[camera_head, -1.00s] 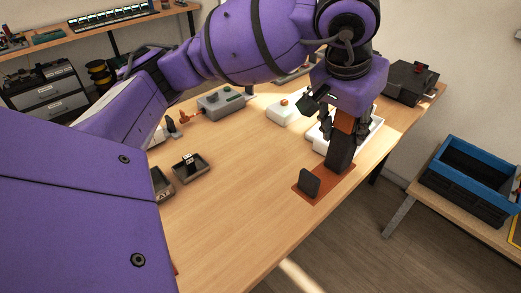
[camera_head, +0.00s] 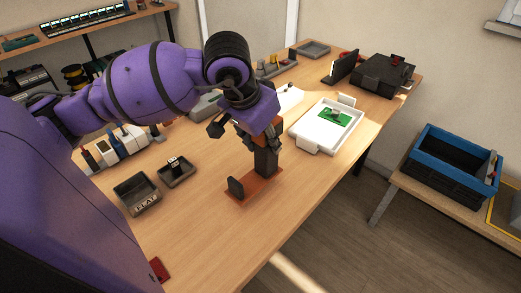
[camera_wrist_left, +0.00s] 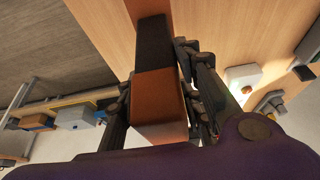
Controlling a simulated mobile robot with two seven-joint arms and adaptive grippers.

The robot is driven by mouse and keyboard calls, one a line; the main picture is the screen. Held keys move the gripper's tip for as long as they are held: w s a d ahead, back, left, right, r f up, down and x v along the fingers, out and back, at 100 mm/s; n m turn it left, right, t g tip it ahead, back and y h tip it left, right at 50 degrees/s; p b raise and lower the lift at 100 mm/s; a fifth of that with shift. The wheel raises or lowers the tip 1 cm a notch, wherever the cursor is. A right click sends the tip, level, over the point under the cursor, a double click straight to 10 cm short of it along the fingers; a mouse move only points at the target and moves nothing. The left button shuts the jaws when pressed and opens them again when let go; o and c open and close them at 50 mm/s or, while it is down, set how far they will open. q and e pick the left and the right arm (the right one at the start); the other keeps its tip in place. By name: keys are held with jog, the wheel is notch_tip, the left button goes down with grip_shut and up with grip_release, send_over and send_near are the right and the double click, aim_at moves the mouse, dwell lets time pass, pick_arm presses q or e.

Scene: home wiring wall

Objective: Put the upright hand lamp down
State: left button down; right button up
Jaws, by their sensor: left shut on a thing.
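The hand lamp (camera_head: 265,161) is upright, with a dark lower body and an orange-brown upper part. My left gripper (camera_head: 262,134) is shut on its upper part. At its foot is a flat reddish-brown plate (camera_head: 262,188), with a small dark block (camera_head: 236,187) standing at the plate's left end. I cannot tell whether the plate touches the table. In the left wrist view the lamp (camera_wrist_left: 158,98) sits between the fingers of my left gripper (camera_wrist_left: 158,110), with wood tabletop beyond. My right gripper is not in view.
A white tray (camera_head: 300,142) with a green circuit board (camera_head: 333,117) lies to the right. Two small dark bins, one here (camera_head: 138,194), lie to the left. A black case (camera_head: 383,76) stands far back right. The table (camera_head: 215,240) in front is clear.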

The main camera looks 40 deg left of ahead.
aim_at(261, 153)
pick_arm(q)
jog(key=shift+s+a+f, duration=0.2)
jog(key=shift+a+f, duration=0.3)
jog(key=shift+f, duration=1.7)
jog(key=shift+f, duration=0.2)
jog(key=c, duration=1.2)
grip_release()
jog(key=shift+r, duration=0.1)
jog(key=shift+r, duration=0.25)
jog(key=v, duration=1.1)
jog(key=shift+s+r+p, duration=0.2)
jog(key=shift+r+p, duration=0.15)
jog(key=shift+p, duration=0.05)
